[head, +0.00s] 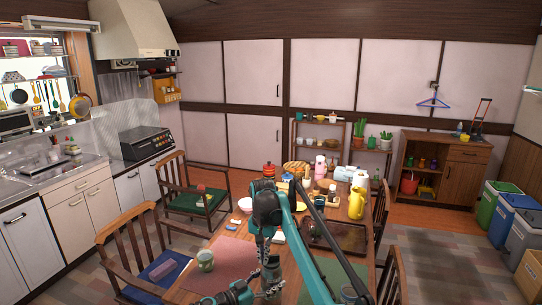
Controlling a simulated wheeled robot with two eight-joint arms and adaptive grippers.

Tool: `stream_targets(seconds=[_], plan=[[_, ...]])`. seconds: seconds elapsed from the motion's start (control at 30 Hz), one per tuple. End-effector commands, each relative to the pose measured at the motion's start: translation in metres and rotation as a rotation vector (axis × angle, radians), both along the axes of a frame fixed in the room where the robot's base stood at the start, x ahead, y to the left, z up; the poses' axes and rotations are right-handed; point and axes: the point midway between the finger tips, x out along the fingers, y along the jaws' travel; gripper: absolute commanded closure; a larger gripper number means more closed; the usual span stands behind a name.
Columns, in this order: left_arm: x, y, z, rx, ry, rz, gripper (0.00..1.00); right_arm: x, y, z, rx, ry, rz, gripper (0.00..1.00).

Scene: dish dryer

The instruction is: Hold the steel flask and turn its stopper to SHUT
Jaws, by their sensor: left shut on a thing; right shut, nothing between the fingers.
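A grey cylinder (270,273), which appears to be the steel flask, stands upright near the front edge of the dining table. My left gripper (271,289) comes in low from the left and is shut on it. My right arm arches over from the right, and its gripper (267,246) hangs down just above the flask, shut with nothing between the fingers. The stopper and its SHUT mark cannot be made out; the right gripper hides the flask's top. Whether the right fingers touch the stopper cannot be told.
The wooden table (188,289) has a pink mat (228,262) with a patterned cup (205,260) left of the flask. A dark tray (340,235) and a yellow jug (356,203) stand to the right. Several items crowd the far end. Chairs surround the table.

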Motion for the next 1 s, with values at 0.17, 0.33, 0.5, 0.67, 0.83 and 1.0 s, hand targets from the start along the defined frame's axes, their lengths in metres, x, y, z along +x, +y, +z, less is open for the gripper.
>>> stream_targets(seconds=[0.17, 0.33, 0.5, 0.67, 0.83, 1.0], plan=[[0.0, 0.0, 0.0, 0.0, 0.0, 0.0, 0.95, -0.006, -0.016, 0.036, 0.0, 0.0, -0.002, 1.0], [0.0, 0.0, 0.0, 0.0, 0.0, 0.0, 0.95, -0.012, -0.029, 0.063, 0.0, 0.0, -0.001, 1.0], [0.0, 0.0, 0.0, 0.0, 0.0, 0.0, 0.95, -0.013, -0.031, 0.056, 0.001, -0.001, 0.0, 1.0], [0.0, 0.0, 0.0, 0.0, 0.0, 0.0, 0.95, -0.013, -0.031, 0.034, 0.002, -0.002, 0.0, 1.0], [0.0, 0.0, 0.0, 0.0, 0.0, 0.0, 0.95, -0.014, -0.031, 0.014, 0.001, -0.001, 0.0, 1.0], [0.0, 0.0, 0.0, 0.0, 0.0, 0.0, 0.95, -0.014, -0.03, 0.001, 0.0, 0.0, 0.0, 1.0]])
